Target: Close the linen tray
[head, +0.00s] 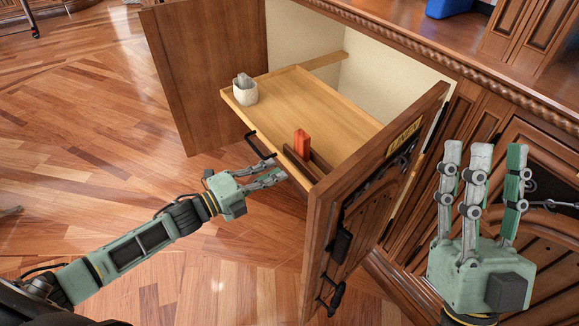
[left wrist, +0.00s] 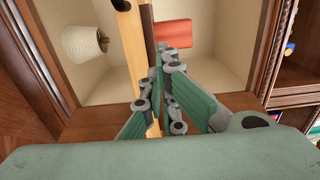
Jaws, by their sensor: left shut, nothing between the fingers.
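The linen tray (head: 320,100) is a light wooden pull-out tray that stands out of an open cabinet. Its front carries a black bar handle (head: 258,146). A door (head: 375,200) with a "LINEN" label stands open on the right. My left gripper (head: 277,172) is shut and empty, its fingertips close to the tray's front by the handle; I cannot tell whether they touch. In the left wrist view the fingers lie over the tray's wooden front edge (left wrist: 130,45). My right gripper (head: 483,150) is open and empty, fingers upward, in front of the cabinet at the right.
A second open door (head: 210,75) is on the left. A blue object (head: 447,8) sits on the cabinet top.

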